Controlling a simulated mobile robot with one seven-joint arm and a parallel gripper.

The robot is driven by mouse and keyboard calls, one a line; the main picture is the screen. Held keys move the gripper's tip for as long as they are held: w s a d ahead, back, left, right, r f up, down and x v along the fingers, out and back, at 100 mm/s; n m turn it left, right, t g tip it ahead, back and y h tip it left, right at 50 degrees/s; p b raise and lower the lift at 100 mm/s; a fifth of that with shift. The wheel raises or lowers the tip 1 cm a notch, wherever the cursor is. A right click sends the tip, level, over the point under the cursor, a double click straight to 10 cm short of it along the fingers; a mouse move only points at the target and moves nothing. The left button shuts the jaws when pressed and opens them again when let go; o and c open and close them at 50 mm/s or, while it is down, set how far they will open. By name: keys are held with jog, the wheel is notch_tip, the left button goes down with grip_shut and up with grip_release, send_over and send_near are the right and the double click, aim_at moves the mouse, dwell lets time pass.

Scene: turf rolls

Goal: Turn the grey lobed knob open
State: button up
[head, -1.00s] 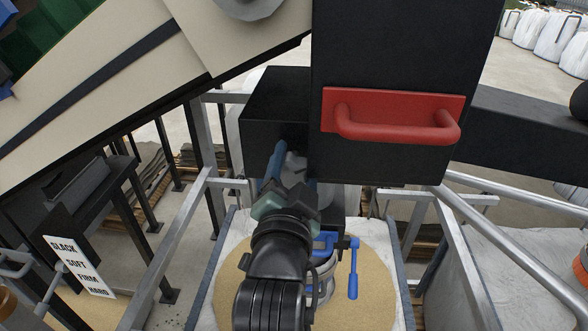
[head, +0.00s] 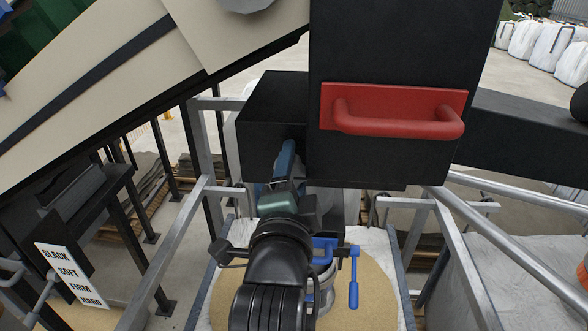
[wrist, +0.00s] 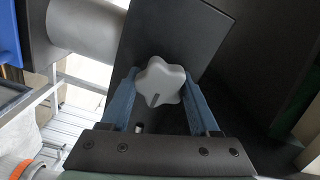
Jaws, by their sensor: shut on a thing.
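The grey lobed knob (wrist: 160,83) sits in front of a dark plate in the wrist view, with a short dark mark on its lower face. My gripper (wrist: 161,88) has one blue finger on each side of it, shut on its lobes. In the head view my gripper (head: 286,160) reaches up beside the black box, one blue finger showing nearly edge-on. The knob is hidden there behind the gripper and the box.
A red handle (head: 398,112) stands out from the black housing, right of my gripper. A blue clamp lever (head: 353,280) is below, above a sand-filled bag (head: 375,300). Grey frame rails stand on both sides. A sign (head: 73,275) reads slack, soft, firm, hard.

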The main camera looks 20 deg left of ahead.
dwell(0.3)
jog(key=o, duration=1.4)
jog(key=shift+s+d+f, duration=0.15)
jog(key=shift+s, duration=0.4)
jog(key=p+v, duration=0.5)
jog(key=v, duration=0.7)
jog(key=shift+r, duration=0.2)
